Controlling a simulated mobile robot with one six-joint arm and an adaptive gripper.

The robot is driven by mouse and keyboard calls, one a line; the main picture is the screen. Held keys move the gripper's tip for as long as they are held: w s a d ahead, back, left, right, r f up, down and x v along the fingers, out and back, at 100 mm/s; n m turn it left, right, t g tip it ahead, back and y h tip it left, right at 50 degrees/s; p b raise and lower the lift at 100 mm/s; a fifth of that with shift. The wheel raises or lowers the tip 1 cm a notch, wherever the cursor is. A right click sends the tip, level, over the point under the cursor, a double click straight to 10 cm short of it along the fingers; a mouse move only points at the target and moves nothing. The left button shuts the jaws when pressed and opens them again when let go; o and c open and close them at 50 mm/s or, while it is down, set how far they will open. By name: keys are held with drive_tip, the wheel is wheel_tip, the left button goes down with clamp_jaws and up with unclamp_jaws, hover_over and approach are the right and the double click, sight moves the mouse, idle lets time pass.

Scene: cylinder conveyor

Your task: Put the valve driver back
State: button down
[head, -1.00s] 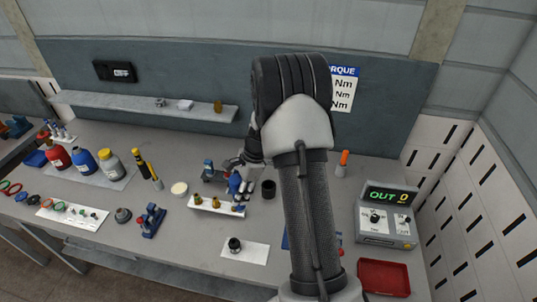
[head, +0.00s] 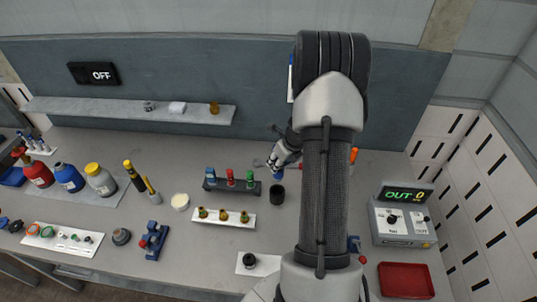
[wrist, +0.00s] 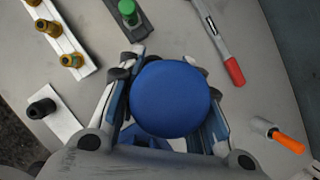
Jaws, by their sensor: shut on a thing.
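My gripper (head: 276,163) is shut on a blue round-topped tool (wrist: 171,98), which I take to be the valve driver. In the wrist view its wide blue cap sits between the fingers and hides what is below. The green-topped tool (wrist: 129,10) also shows in the wrist view.
A white strip with brass fittings (head: 223,216) lies in front of the rack. A control box (head: 400,222) and red tray (head: 405,281) are at the right. My arm hides part of the bench.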

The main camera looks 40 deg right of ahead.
sight(278, 176)
drive_tip(key=shift+w+d+f, duration=0.1)
drive_tip(key=shift+w+f, duration=0.15)
drive_tip(key=shift+w, duration=0.1)
drive_tip(key=shift+s+f+b, duration=0.35)
drive_tip(key=shift+f+b, duration=0.1)
drive_tip(key=shift+b, duration=0.35)
drive_tip(key=shift+f+b, duration=0.4)
wheel_tip(278, 176, down, 4)
drive_tip(key=b, duration=0.3)
drive_tip(key=shift+w+b, duration=0.1)
drive_tip(key=shift+b, duration=0.25)
drive_tip(key=shift+f+b, duration=0.85)
drive_tip(key=shift+f, duration=0.2)
